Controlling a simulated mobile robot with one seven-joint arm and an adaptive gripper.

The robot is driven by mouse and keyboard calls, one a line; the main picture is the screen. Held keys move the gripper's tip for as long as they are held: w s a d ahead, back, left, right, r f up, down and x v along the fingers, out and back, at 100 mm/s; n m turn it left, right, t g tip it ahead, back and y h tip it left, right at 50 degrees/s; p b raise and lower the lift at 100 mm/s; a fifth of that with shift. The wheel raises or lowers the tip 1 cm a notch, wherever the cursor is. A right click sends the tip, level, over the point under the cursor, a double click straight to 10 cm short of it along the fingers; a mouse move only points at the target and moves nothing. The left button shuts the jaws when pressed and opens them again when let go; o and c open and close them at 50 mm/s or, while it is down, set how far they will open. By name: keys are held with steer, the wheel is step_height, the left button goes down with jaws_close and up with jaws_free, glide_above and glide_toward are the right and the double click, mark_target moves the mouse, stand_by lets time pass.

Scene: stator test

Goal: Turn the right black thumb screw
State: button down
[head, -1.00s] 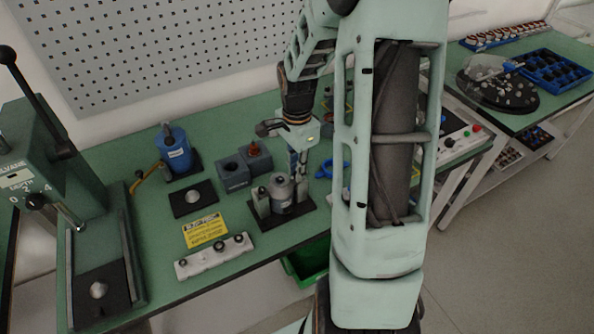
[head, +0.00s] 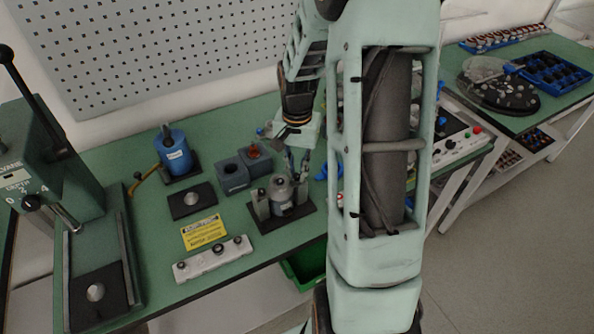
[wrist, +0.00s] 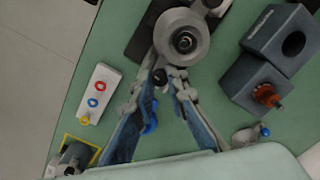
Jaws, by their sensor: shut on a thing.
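The stator fixture stands on the green bench, with a grey round stator (head: 279,188) on a black base plate (head: 288,214). The stator also shows in the wrist view (wrist: 184,38) at the top. A left black thumb screw (head: 262,191) sits on the fixture's left post. My gripper (head: 301,178) reaches down at the fixture's right side. In the wrist view its fingers (wrist: 168,70) converge next to the stator and are shut on the right black thumb screw, which the fingertips mostly hide.
Grey blocks (head: 232,173) stand close behind the fixture. A blue device (head: 174,152), a white bar with knobs (head: 214,258) and a yellow label (head: 204,231) lie to the left. A lever press (head: 35,170) stands at far left. In the wrist view a white strip (wrist: 98,90) has coloured rings.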

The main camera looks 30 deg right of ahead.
stand_by(0.3)
steer(key=c, duration=1.9)
jaws_free()
